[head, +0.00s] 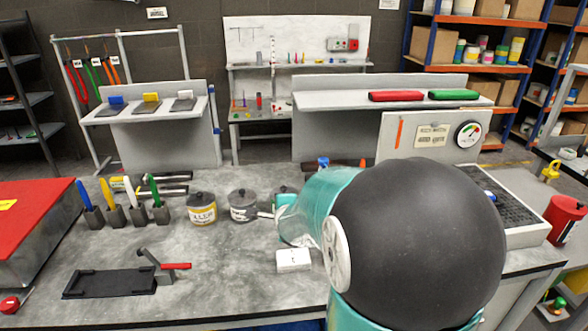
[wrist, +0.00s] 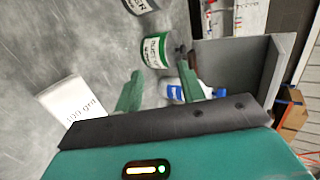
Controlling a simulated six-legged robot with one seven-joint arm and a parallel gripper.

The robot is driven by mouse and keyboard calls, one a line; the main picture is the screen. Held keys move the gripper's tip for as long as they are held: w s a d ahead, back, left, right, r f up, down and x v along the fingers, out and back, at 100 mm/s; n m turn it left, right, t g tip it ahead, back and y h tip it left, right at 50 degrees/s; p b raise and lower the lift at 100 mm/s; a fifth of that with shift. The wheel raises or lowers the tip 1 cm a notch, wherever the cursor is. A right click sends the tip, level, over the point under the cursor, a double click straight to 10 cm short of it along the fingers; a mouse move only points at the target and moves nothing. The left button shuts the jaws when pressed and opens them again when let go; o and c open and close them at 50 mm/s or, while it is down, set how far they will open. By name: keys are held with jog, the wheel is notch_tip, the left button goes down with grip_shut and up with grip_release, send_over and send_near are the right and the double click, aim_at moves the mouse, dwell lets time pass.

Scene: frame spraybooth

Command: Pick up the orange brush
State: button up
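I cannot clearly make out an orange brush in either view. In the head view, a slim upright orange strip (head: 399,132) shows on the grey gauge panel; I cannot tell what it is. A small orange tip (head: 362,163) shows behind my arm. Blue (head: 84,195), yellow (head: 107,192), white (head: 131,190) and green (head: 153,189) handles stand in dark holders at the left. In the wrist view my gripper (wrist: 160,88) is open, fingers apart. My arm hides part of the bench.
A yellow-labelled can (head: 201,209) and a grey can (head: 243,206) stand mid-bench. A white grit box (head: 293,260) lies nearer, and also shows in the wrist view (wrist: 75,102). A black tray (head: 110,283) and red case (head: 35,225) are at left. The front middle bench is clear.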

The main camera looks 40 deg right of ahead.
jog(key=s+d+f+m+t+h, duration=0.1)
jog(key=s+d+m+h, duration=0.3)
jog(key=d+m, duration=0.75)
jog(key=s+d+f+m+h, duration=0.1)
jog(key=s+d+m+h, duration=0.3)
jog(key=d+m, duration=0.7)
jog(key=shift+n, duration=0.45)
jog(key=shift+r+x, duration=0.2)
jog(key=shift+x, duration=3.4)
jog(key=shift+r+x, duration=0.15)
jog(key=shift+x, duration=3.45)
jog(key=shift+s+d, duration=0.15)
jog(key=shift+c, duration=0.4)
grip_shut()
